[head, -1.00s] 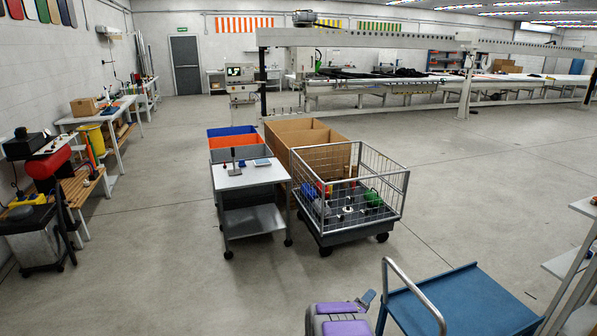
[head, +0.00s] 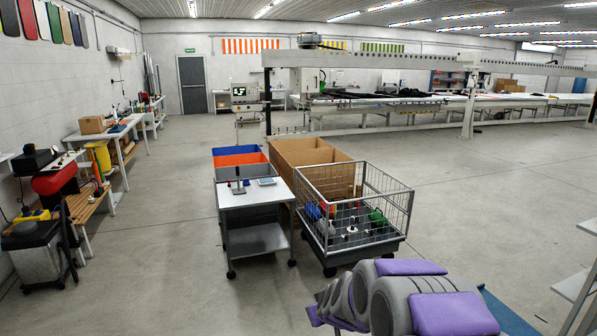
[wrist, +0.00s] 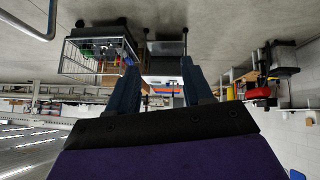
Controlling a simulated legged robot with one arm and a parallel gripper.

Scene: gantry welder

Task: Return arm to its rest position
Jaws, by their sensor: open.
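My arm shows at the bottom right of the head view as grey links with purple pads, folded up close to my body. In the wrist view my gripper (wrist: 158,86) has its two dark blue fingers spread apart, with nothing between them. The wrist view is upside down, with the floor at the top.
A wire cage cart (head: 352,215) holding several coloured items stands ahead. Beside it are a grey trolley (head: 253,200) and a cardboard box (head: 310,152). Workbenches (head: 100,134) line the left wall. Open floor (head: 480,190) lies to the right.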

